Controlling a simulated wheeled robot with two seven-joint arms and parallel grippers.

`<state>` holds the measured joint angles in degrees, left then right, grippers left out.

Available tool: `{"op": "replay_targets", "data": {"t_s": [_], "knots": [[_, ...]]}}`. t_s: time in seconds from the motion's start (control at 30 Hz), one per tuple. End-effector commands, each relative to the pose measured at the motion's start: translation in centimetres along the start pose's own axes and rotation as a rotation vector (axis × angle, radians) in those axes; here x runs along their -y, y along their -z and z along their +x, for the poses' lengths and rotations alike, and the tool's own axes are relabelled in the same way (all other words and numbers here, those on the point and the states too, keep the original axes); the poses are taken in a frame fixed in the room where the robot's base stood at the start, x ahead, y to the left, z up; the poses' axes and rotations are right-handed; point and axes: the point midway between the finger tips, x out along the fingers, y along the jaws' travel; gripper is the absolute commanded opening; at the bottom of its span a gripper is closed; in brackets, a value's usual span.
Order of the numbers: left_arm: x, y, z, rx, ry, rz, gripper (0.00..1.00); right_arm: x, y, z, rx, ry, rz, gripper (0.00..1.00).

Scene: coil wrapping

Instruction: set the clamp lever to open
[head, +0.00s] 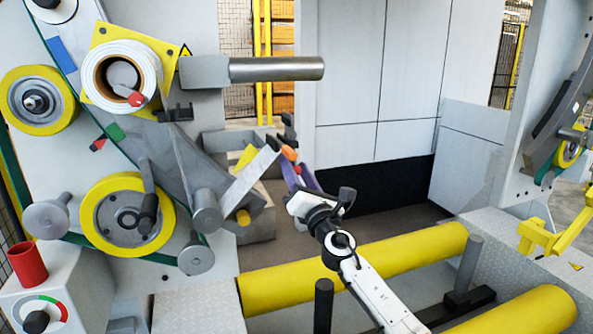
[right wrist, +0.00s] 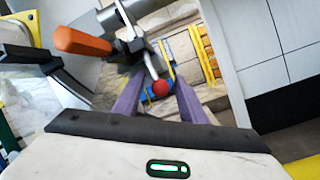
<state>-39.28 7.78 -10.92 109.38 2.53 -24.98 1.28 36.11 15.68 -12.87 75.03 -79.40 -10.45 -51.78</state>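My right gripper (head: 303,180) is at the middle of the head view, at the end of a white arm from the lower right. In the right wrist view its two purple fingers (right wrist: 157,82) are apart. A lever with a red ball knob (right wrist: 160,87) shows in the gap between them. I cannot tell whether the fingers touch it. An orange handle (right wrist: 83,41) sits to its left on a grey metal fixture. It also shows in the head view (head: 288,153), just above the gripper. I cannot tell which is the clamp lever, or its setting. My left gripper is not in view.
A grey machine arm (head: 172,165) with a white roll (head: 122,75) and yellow wheels (head: 127,215) stands at left. A grey bar (head: 277,69) sticks out above the gripper. Yellow rollers (head: 353,268) lie below. The space right of the gripper, before the pale wall panels (head: 380,80), is clear.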

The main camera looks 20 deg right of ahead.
Motion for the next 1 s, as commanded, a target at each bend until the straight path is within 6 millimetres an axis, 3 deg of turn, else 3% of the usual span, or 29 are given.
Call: {"op": "replay_targets", "data": {"t_s": [0.17, 0.63, 1.0], "knots": [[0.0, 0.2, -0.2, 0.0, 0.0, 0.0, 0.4, 0.0, 0.1, -1.0, -0.003, 0.0, -0.002, 0.38], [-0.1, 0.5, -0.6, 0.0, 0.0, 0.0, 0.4, 0.1, 0.1, -9.1, -0.002, 0.0, -0.002, 0.38], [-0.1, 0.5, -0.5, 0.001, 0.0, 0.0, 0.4, 0.0, -0.1, -10.3, 0.001, 0.001, 0.0, 0.38]]}}
